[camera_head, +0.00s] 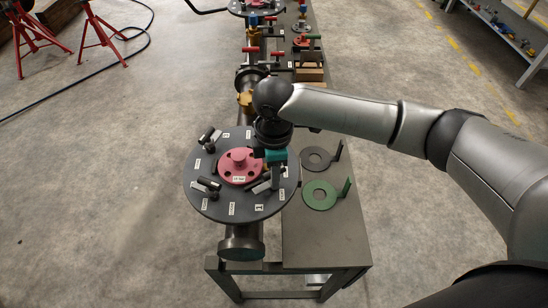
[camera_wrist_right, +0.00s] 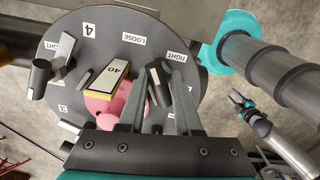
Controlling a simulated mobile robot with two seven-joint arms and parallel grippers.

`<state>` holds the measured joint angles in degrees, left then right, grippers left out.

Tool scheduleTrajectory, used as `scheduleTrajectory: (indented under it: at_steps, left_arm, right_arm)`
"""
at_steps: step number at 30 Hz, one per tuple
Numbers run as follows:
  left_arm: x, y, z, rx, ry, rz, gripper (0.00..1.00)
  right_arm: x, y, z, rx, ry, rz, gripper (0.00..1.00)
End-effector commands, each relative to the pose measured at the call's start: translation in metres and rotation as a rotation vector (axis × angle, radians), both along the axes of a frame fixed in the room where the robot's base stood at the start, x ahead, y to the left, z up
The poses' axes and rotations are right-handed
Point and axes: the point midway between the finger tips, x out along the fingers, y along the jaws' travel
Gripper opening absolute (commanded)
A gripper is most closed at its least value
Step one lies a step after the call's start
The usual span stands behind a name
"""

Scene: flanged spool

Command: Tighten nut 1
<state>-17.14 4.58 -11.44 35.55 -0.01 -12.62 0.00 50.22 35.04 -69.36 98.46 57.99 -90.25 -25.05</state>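A round dark flange (camera_head: 218,211) has a pink hub (camera_head: 238,168) in its middle and levers with black grips around it. It also shows in the wrist view (camera_wrist_right: 110,60), with TIGHT and LOOSE labels and a 4. My right gripper (camera_head: 273,186) is over the flange's right side. In the wrist view its fingers (camera_wrist_right: 157,82) are apart, one on each side of a black lever grip (camera_wrist_right: 155,90); I cannot tell whether they touch it. The number of this nut is not readable. My left gripper (camera_wrist_right: 238,98) appears small at the right of the wrist view.
A yellow-edged block marked 40 (camera_wrist_right: 106,82) sits beside the right gripper's left finger. Left levers (camera_head: 208,185) stand up from the flange. A green ring plate (camera_head: 320,195) and a grey one (camera_head: 318,158) lie on the bench (camera_head: 325,240).

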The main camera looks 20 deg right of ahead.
Motion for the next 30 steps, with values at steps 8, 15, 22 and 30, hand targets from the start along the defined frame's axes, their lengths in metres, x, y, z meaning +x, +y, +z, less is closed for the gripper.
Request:
scheduleTrajectory:
  at_steps: [8,15,22,30]
  left_arm:
    - [-0.001,0.0,0.01,0.0,0.002,0.0,0.43]
    - [-0.001,0.0,0.042,0.001,0.002,-0.001,0.43]
    - [-0.001,0.0,0.072,0.0,0.001,-0.001,0.43]
    - [-0.001,0.0,0.107,0.0,0.001,-0.001,0.43]
  right_arm:
    - [-0.001,0.0,0.005,-0.001,0.005,-0.262,0.29]
    - [-0.001,0.0,0.006,-0.001,0.006,-0.453,0.29]
    - [-0.001,0.001,0.005,0.0,0.005,-0.651,0.29]
    - [-0.001,0.001,0.005,0.0,0.006,-0.918,0.29]
